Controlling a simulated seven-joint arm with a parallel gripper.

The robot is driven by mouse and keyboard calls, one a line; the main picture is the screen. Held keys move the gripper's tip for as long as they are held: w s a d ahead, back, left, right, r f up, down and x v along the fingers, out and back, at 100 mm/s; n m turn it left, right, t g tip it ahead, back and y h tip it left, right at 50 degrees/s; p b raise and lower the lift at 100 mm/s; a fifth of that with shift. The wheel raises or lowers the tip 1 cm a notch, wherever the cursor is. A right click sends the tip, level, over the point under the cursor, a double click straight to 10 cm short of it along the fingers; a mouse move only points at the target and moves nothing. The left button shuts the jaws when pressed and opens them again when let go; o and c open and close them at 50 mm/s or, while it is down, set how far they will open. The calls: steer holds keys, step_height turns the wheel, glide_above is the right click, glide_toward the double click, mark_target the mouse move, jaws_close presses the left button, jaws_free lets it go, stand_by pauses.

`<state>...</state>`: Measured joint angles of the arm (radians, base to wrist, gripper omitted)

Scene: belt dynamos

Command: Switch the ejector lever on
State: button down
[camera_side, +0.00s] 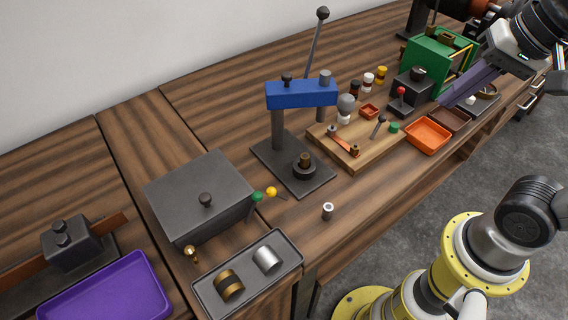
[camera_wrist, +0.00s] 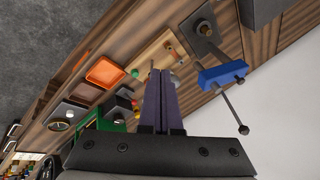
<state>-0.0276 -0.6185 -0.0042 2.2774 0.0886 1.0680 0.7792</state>
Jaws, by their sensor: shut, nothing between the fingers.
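Several levers show, and I cannot tell by sight which is the ejector lever. A red-knobbed lever (camera_side: 401,92) stands on a small dark base behind the orange tray. A grey-knobbed lever (camera_side: 380,122) leans on the wooden board (camera_side: 345,158). A tall black-knobbed lever (camera_side: 314,45) rises from the blue-headed press (camera_side: 300,94); the press also shows in the wrist view (camera_wrist: 222,75). My gripper (camera_side: 443,101) has long purple fingers, shut and empty, above the bench to the right of the red-knobbed lever. In the wrist view its fingers (camera_wrist: 162,75) point toward the wooden board and hide part of it.
An orange tray (camera_side: 428,136) and a brown tray (camera_side: 447,119) lie near the front edge. A green housing (camera_side: 432,62) stands close behind my gripper. Small bottles (camera_side: 368,80) stand behind the levers. A dark lidded box (camera_side: 200,190) and purple tray (camera_side: 105,290) are at left.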

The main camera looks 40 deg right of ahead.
steer(key=w+a+r+m+g+y, duration=0.1)
steer(key=w+a+r+m, duration=0.2)
steer(key=w+m, duration=0.15)
steer(key=m+g, duration=0.3)
steer(key=g, duration=0.2)
glide_above(279, 194)
steer(key=w, duration=0.1)
steer(key=w+d+x, duration=0.1)
steer(key=x, duration=0.8)
steer(key=w+d+x, duration=0.1)
steer(key=d+x, duration=0.1)
steer(key=x, duration=0.7)
steer(key=shift+d+f+y, duration=0.4)
steer(key=shift+d+f, duration=0.1)
steer(key=shift+f, duration=0.05)
steer(key=shift+w, duration=0.1)
